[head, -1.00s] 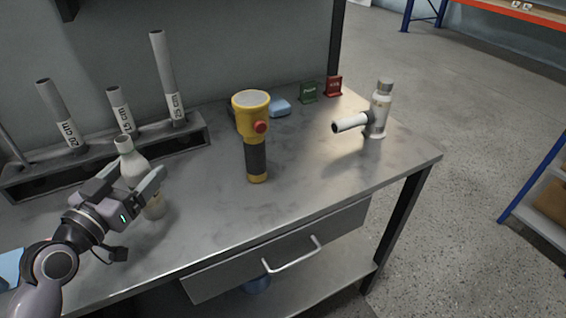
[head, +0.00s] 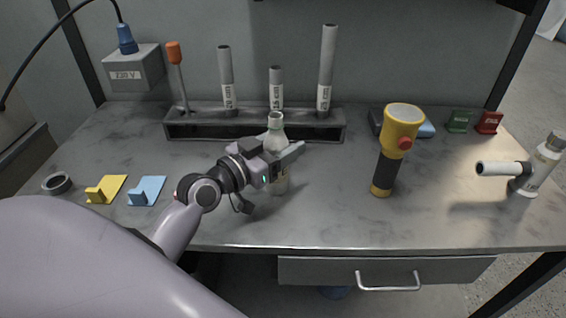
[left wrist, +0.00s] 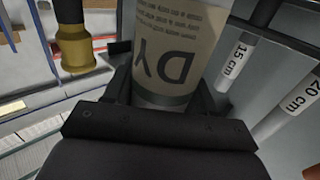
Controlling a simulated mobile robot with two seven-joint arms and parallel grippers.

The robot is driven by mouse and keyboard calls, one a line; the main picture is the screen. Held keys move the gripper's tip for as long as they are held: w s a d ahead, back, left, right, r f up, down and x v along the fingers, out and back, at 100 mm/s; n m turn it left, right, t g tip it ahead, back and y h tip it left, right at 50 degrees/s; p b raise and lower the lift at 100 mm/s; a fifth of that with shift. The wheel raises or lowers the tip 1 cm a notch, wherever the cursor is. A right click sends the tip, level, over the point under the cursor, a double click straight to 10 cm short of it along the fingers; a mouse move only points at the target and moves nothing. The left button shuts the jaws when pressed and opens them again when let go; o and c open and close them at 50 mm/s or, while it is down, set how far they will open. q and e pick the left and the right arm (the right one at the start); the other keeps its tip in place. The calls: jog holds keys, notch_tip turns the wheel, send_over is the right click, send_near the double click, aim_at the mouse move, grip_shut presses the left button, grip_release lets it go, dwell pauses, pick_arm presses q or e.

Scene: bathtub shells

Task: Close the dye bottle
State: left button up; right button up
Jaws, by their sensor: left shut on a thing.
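The dye bottle (head: 275,133) is pale, with a narrow neck that looks open at the top. It stands upright near the middle of the bench, in front of the tube rack. My left gripper (head: 281,160) is shut around its body. In the left wrist view the bottle's label (left wrist: 170,50) shows upside-down "DY" letters between the fingers. The bottle's lower part (head: 280,186) shows below the fingers. A small dark ring-like piece (head: 57,183) lies at the bench's left end; I cannot tell whether it is the cap. My right gripper is not in view.
The rack (head: 200,127) holds several labelled grey tubes and an orange-handled tool. A yellow flashlight (head: 397,130) stands right of the bottle. Yellow (head: 107,190) and blue (head: 147,191) pieces lie at left. A white-and-grey device (head: 538,165) stands far right. The bench front between flashlight and device is clear.

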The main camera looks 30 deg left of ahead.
pick_arm(q)
jog(key=shift+r, duration=0.2)
